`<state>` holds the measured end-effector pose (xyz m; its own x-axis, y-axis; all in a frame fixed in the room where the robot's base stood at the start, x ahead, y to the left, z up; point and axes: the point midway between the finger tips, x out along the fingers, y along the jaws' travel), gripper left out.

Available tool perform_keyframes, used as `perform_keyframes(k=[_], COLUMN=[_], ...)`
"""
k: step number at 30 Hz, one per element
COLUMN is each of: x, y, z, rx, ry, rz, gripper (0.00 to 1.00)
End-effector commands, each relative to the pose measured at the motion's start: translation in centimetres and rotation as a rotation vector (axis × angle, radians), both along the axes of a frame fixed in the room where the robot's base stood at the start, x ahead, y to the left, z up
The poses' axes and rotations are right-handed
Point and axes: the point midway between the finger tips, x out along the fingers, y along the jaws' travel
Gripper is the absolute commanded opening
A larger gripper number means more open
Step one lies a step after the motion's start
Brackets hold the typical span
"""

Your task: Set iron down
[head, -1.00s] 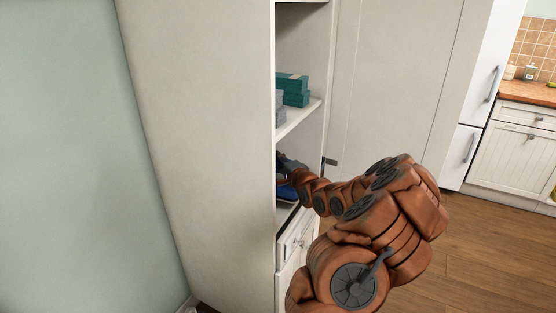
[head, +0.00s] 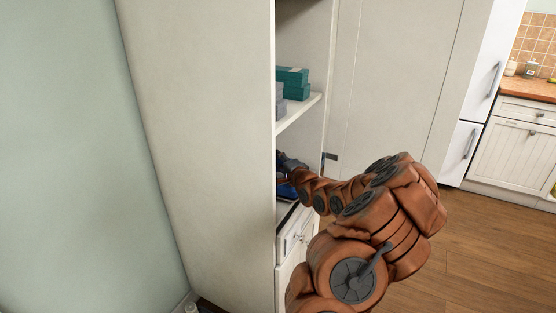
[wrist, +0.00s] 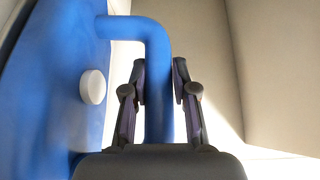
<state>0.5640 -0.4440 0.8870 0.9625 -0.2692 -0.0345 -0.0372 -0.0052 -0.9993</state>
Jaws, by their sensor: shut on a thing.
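The iron (wrist: 65,100) is blue with a white round knob and fills the left of the wrist view. Its blue handle runs between the two fingers of my gripper (wrist: 158,75), which is shut on it. In the head view a small blue part of the iron (head: 286,191) shows inside the cabinet, at the shelf below the one with boxes. My gripper (head: 283,165) is there too, partly hidden behind the cabinet's side panel. The underside of the iron is hidden, so I cannot tell whether it touches the shelf.
The tall cabinet side panel (head: 215,130) stands close to the left of my arm. Teal boxes (head: 292,82) and grey boxes sit on the shelf (head: 300,113) above. A drawer (head: 293,234) is below. Open wooden floor (head: 460,255) lies to the right.

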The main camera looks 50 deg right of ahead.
Motion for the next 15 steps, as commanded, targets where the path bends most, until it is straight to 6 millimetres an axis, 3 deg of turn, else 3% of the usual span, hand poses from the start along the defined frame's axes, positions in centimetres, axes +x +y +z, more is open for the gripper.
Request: perform_keyframes(k=[15], x=[0.0], y=[-0.06], z=[-0.51], rx=[-0.002], ry=[-0.004], rz=[-0.001], gripper=[0.0])
